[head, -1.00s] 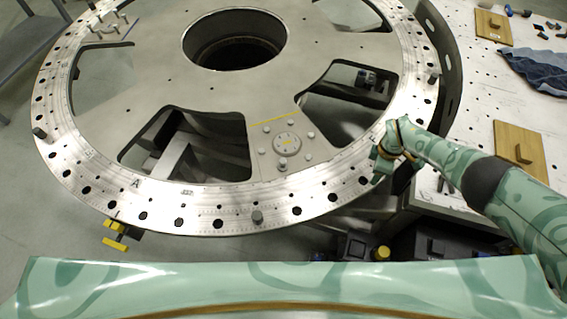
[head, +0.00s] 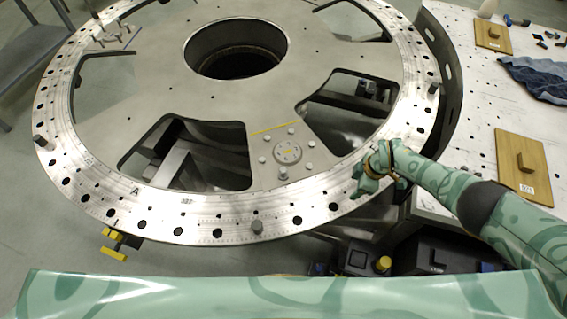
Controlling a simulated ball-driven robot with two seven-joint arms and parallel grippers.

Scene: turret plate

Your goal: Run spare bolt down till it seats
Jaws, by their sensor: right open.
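The round silver turret plate (head: 150,90) fills the middle, with a rim of dark holes. Similar bolts stand at the right rim (head: 433,88) and the left rim (head: 40,142). I cannot tell which is the spare bolt, or how deep any sits. My right gripper (head: 357,187) is open over the near-right rim, to the right of the near bolt and apart from it. Its fingers are small and partly hidden by the wrist. My left gripper is out of view.
A round hub (head: 288,152) with several small bolts sits on the plate. A yellow clamp (head: 112,245) hangs below the left rim. Dark bins (head: 440,257) lie under the right arm. The right bench holds wooden blocks (head: 523,165) and a blue cloth (head: 535,78).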

